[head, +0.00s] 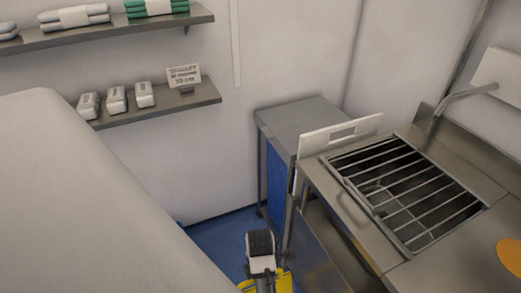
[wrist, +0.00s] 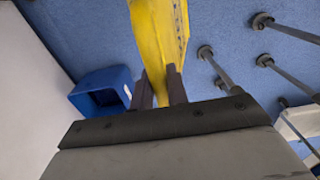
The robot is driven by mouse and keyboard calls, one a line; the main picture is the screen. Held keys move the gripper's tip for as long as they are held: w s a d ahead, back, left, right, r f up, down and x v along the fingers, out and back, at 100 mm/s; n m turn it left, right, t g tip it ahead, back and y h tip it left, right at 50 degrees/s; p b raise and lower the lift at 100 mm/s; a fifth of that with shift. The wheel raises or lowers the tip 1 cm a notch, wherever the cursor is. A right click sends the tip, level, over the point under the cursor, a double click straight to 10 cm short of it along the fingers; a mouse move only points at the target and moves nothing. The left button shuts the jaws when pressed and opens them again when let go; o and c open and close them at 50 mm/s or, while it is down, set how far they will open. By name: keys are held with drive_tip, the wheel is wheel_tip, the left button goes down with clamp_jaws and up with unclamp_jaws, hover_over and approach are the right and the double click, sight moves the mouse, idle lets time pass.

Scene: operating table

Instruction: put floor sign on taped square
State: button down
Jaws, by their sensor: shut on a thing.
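The yellow floor sign (wrist: 160,35) is between the two dark fingers of my gripper (wrist: 160,90) in the wrist view, and the gripper is shut on it. The sign stretches from the fingers to the top edge of the picture, with blue floor behind it. In the head view, a little of the yellow sign (head: 282,283) shows at the bottom edge, beside my gripper (head: 262,275), whose fingertips are mostly hidden. I see no taped square in either view.
A blue bin (wrist: 103,91) stands on the floor left of the sign. Metal legs with round feet (wrist: 262,21) stand to the right. In the head view, a steel sink counter (head: 400,262) is at right, a large pale surface (head: 75,190) at left, with a narrow blue floor strip (head: 228,232) between.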

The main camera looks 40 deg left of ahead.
wheel_tip(320, 180, down, 17)
drive_tip(key=p, duration=0.1)
drive_tip(key=shift+r, duration=0.15)
drive_tip(key=c, duration=1.4)
unclamp_jaws()
